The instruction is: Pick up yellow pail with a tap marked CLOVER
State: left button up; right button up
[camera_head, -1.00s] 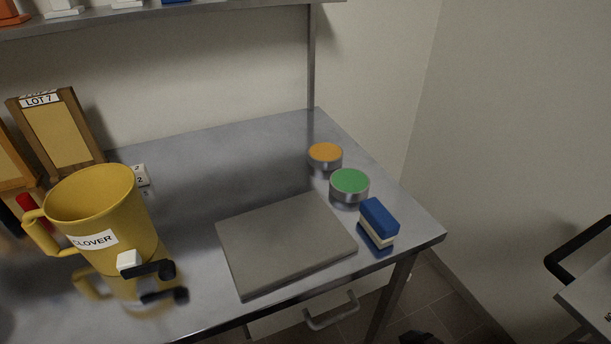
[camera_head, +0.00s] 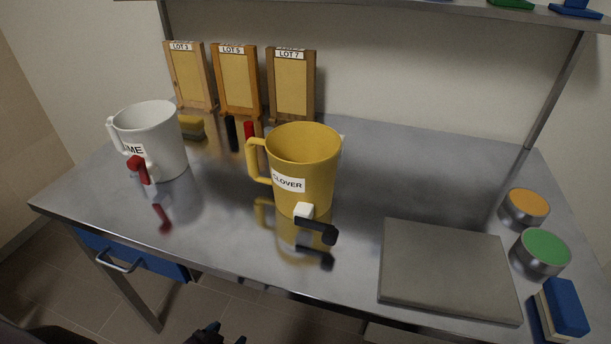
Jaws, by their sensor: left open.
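The yellow pail (camera_head: 312,170) stands upright on the steel bench, near the middle of the view. Its label reads CLOVER, its handle is on the left, and a white tap with a black lever sits low on its front. A white pail (camera_head: 160,140) stands to its left, with a red-levered tap and a partly visible label ending in ME. My left gripper (camera_head: 205,334) shows only in part at the bottom edge, below and in front of the bench, open and apart from both pails. My right gripper is out of view.
A grey slab (camera_head: 446,270) lies right of the yellow pail. Orange-topped (camera_head: 527,204) and green-topped (camera_head: 543,249) tins and a blue-and-white block (camera_head: 562,309) line the right side. Wooden boards marked LOT (camera_head: 291,88) stand behind. A shelf (camera_head: 400,10) crosses above.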

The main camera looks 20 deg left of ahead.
aim_at(303, 157)
jog(key=k+j+u, duration=0.15)
jog(key=j, duration=0.2)
jog(key=k+j+u, duration=0.15)
jog(key=j, duration=0.15)
jog(key=j+u, duration=0.2)
jog(key=j, duration=0.2)
jog(key=k+j+u, duration=0.15)
jog(key=j, duration=0.2)
